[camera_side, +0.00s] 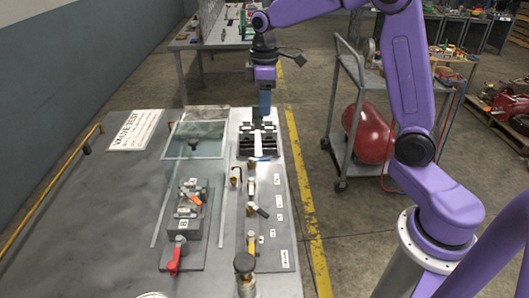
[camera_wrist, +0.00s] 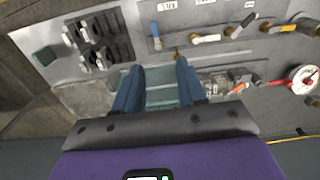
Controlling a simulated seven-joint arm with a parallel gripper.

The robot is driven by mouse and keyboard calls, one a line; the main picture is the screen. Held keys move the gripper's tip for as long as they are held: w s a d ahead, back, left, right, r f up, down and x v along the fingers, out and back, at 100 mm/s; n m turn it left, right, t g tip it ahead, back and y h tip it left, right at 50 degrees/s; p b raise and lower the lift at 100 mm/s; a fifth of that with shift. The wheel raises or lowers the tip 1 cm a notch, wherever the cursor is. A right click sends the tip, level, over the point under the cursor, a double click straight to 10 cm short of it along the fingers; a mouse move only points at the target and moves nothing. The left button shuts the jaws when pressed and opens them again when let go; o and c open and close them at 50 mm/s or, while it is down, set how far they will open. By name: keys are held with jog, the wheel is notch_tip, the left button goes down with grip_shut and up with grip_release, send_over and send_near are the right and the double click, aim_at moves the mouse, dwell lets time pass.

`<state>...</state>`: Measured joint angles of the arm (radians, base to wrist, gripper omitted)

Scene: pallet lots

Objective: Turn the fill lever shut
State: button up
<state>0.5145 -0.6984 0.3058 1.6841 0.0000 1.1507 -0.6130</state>
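Several small levers line the narrow panel. In the wrist view they are a blue lever (camera_wrist: 156,36), a white lever (camera_wrist: 207,38), a black-handled lever (camera_wrist: 243,24) and an orange lever (camera_wrist: 287,27). The blue lever (camera_side: 261,159) and the black-handled lever (camera_side: 261,211) also show in the side view. White labels (camera_wrist: 167,5) sit beside them, too small to read, so I cannot tell which is the fill lever. My gripper (camera_side: 264,112) points down above the panel's far end. In the wrist view its blue fingers (camera_wrist: 159,67) are apart, with nothing between them.
A clear tank (camera_side: 196,140) stands left of the panel. A valve block (camera_side: 188,215) with an orange lever and a red lever (camera_side: 175,256) stand nearer. A black slotted fixture (camera_side: 258,139) lies close to my gripper. A cart with a red cylinder (camera_side: 369,133) stands at right.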

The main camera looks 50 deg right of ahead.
aim_at(264, 158)
jog(key=f, duration=1.1)
jog(key=d+f, duration=0.1)
jog(key=f, duration=0.5)
jog(key=shift+w+f, duration=0.3)
jog(key=shift+w, duration=0.1)
grip_shut()
